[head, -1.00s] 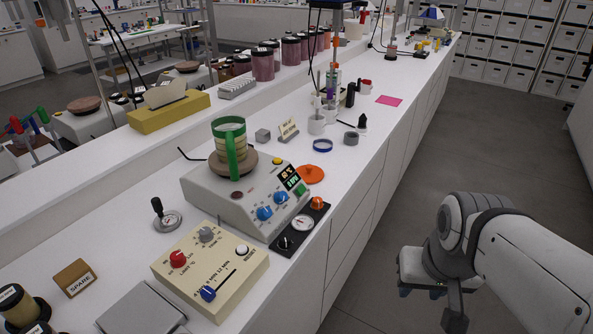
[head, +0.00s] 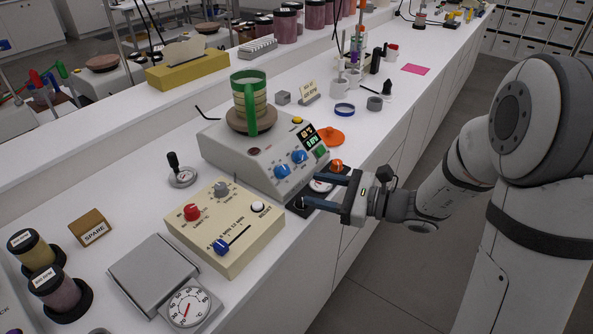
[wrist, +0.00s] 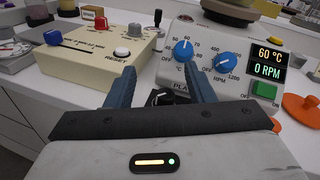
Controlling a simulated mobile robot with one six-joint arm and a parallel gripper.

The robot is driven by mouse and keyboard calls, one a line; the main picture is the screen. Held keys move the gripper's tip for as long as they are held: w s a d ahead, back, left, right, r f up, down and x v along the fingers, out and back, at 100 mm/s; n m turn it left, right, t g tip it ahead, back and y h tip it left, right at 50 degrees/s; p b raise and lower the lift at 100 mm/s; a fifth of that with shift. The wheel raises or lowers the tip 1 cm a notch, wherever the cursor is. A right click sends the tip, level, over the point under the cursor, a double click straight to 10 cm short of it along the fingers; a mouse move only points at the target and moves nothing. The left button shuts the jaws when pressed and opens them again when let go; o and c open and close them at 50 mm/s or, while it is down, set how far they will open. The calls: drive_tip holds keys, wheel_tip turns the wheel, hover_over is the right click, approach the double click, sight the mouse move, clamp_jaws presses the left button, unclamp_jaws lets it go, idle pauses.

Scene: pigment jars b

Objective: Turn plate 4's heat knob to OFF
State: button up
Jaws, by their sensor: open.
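A pale hotplate (head: 250,152) carries two blue knobs. The heat knob (head: 282,171), marked °C in the wrist view (wrist: 183,51), has its pointer near 60. The RPM knob (head: 299,157) sits to its right and also shows in the wrist view (wrist: 227,62). The display (wrist: 268,62) reads 60 °C and 0 RPM. A label starting "PLA" is partly hidden by my right finger; its number cannot be read. My gripper (head: 311,190) is open and empty, in front of the hotplate. In the wrist view its fingers (wrist: 159,72) reach toward the heat knob, apart from it.
A beige box (head: 250,235) with knobs, slider and reset button stands left. A green-handled beaker (head: 250,98) stands on the hotplate. An orange lid (head: 331,136) lies right.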

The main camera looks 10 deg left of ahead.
sight(287, 171)
drive_tip(key=shift+w+f+m+t+y, duration=0.15)
drive_tip(key=shift+w+f+m+t, duration=0.05)
drive_tip(key=shift+w+m+t, duration=0.35)
drive_tip(key=shift+w+f+m+t+y, duration=0.2)
drive_tip(key=shift+w+m+t, duration=0.2)
drive_tip(key=shift+w, duration=0.25)
drive_tip(key=shift+w+a, duration=0.25)
drive_tip(key=x, duration=0.7)
drive_tip(key=shift+p, duration=0.4)
drive_tip(key=c, duration=1)
drive_tip(key=shift+w, duration=0.1)
